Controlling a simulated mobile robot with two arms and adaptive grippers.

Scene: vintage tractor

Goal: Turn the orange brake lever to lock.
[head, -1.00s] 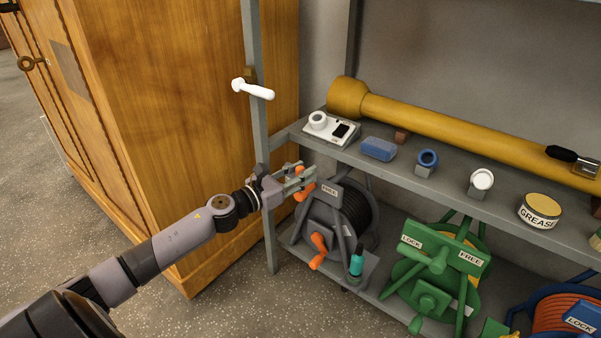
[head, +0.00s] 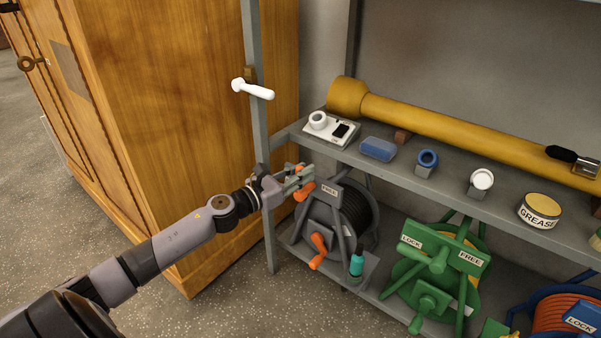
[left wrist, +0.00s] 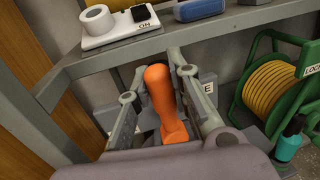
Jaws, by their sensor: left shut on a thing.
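The orange brake lever (head: 304,190) is at the top of the grey reel stand, beside a plate marked FREE (head: 329,190). My left gripper (head: 298,181) is at the lever and covers part of it in the head view. In the left wrist view the lever (left wrist: 162,95) stands between the two fingers of my left gripper (left wrist: 155,100), which is shut on it. A LOCK label on this stand is not visible; the arm and gripper may hide it. My right gripper is not in view.
A green reel (head: 440,265) stands to the right. The shelf (head: 400,175) edge is just above the gripper. A wooden cabinet (head: 180,130) stands to the left.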

